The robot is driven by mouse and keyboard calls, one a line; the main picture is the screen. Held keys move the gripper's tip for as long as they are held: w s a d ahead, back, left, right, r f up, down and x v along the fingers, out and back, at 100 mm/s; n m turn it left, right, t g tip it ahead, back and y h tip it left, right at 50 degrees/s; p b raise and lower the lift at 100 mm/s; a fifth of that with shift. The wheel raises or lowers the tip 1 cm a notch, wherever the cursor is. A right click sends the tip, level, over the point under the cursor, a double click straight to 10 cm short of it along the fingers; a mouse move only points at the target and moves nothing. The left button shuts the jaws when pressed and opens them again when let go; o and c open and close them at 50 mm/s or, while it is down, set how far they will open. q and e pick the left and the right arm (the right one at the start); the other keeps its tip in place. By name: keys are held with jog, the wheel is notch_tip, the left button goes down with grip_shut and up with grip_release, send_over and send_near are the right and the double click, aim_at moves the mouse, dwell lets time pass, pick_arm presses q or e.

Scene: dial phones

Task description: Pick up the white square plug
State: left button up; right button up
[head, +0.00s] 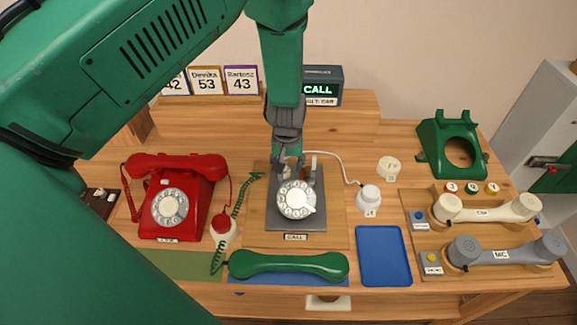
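A white plug-like piece with a small label (368,198) lies on the table right of the middle phone, with a white cord running back from it. A second white piece (388,166) lies behind it. I cannot tell from their shapes which is the square plug. My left gripper (290,166) points down over the back of the grey dial phone (296,222), left of and apart from both white pieces. Its fingers overlap the phone's cradle, so their opening is unclear.
A red phone (176,198) stands left, and a green handset (288,265) lies in front. A blue tray (383,256) is front right. A wooden board (480,232) holds cream and grey handsets. A green phone shell (452,148) and a CALL sign (319,88) stand behind.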

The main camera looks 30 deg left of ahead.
pick_arm(q)
jog(key=shift+a, duration=0.15)
jog(key=shift+s+a, duration=0.1)
jog(key=shift+a, duration=0.15)
jog(key=c, duration=0.6)
jog(key=shift+a+f, duration=0.15)
jog(key=shift+a, duration=0.25)
grip_shut()
jog(key=shift+d, duration=0.1)
